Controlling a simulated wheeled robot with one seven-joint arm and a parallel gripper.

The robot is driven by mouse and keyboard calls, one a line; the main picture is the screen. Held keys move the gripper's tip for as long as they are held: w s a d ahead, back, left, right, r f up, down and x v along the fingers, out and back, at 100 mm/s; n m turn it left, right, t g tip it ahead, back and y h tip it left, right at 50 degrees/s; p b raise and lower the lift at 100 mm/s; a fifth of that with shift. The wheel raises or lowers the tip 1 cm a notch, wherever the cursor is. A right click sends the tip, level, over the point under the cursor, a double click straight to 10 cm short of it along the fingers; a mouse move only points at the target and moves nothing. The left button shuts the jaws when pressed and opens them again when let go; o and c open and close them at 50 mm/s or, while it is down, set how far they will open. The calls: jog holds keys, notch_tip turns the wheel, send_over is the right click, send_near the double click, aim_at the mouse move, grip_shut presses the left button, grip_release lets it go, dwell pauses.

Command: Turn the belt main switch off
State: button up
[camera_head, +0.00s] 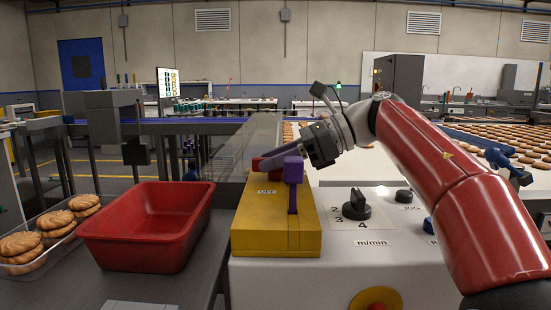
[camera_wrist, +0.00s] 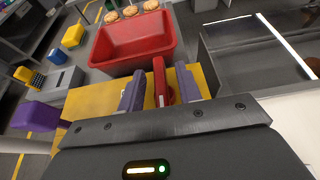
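The main switch is a yellow box (camera_head: 275,228) with a small white label, standing on the left end of the pale machine cabinet. Its red handle (camera_wrist: 160,82) rises between the two purple fingers of my gripper (camera_head: 281,165) in the wrist view. A narrow gap shows on both sides of the handle, so my gripper looks open around it rather than closed on it. In the head view the near finger hides most of the handle, and only a bit of red shows at the far left side. The yellow box also shows beneath the fingers in the wrist view (camera_wrist: 92,100).
A red tray (camera_head: 147,252) stands left of the box, beside a clear container of biscuits (camera_head: 42,243). A black dial (camera_head: 356,207) and a yellow-ringed button (camera_head: 376,303) are on the cabinet. Biscuits lie on the belt (camera_head: 500,140) at right.

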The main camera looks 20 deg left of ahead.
jog(key=shift+c, duration=0.2)
grip_shut()
